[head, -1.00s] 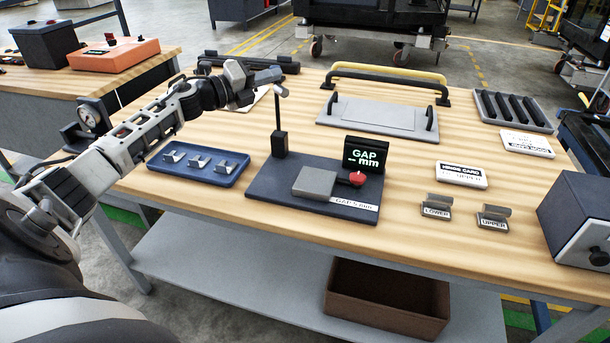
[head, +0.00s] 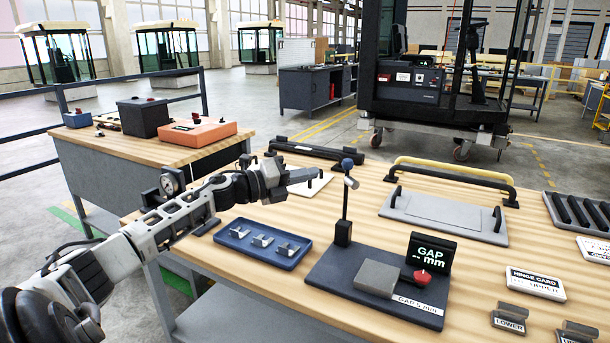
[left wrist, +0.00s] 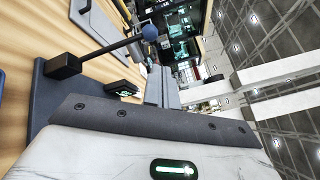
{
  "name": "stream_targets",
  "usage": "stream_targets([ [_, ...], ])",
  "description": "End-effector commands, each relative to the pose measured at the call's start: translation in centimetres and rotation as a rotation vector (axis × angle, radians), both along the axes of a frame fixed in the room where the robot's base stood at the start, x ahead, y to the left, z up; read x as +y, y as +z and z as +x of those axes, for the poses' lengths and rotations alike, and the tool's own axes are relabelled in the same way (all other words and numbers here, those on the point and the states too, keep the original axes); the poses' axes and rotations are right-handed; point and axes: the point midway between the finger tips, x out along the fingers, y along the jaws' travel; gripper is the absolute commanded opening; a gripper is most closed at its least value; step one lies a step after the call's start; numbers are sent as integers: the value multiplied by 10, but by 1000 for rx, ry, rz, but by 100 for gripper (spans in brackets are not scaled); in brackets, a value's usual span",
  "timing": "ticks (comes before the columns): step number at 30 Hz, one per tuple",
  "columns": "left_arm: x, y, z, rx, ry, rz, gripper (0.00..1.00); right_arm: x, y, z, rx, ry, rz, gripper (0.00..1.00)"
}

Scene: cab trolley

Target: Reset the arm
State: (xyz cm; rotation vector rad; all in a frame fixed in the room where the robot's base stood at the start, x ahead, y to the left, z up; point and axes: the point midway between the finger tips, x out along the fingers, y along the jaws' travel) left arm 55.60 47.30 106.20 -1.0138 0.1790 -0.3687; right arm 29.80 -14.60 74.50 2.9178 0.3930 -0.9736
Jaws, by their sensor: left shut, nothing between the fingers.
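My left arm comes in from the left in the head view, raised over the back left of the wooden table (head: 290,230). My left gripper (head: 318,173) is shut and empty. It points right, above the table, and its tip is close to the dark post with a blue ball on top (head: 347,164); I cannot tell whether they touch. In the left wrist view the gripper's grey fingers (left wrist: 172,88) show beyond the wrist housing, with the post and its ball (left wrist: 150,33) to the left. My right gripper is in neither view.
The gap gauge base (head: 350,283) carries the post, a grey block, a red knob and a display. A blue tray (head: 232,242) with small brackets lies left of it. A panel with handles (head: 440,212), a hinge card (head: 535,284) and LOWER and UPPER brackets lie to the right.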

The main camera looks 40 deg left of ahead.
Motion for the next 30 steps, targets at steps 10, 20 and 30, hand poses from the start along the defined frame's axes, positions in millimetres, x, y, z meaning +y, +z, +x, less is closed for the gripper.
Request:
stream_targets([
  [10,-2,0,-2,1,-9,-2,0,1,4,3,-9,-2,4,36],
  [20,-2,-1,-2,1,-9,-1,0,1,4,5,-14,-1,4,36],
  [30,-71,-86,-10,119,226,-487,0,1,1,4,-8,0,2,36],
])
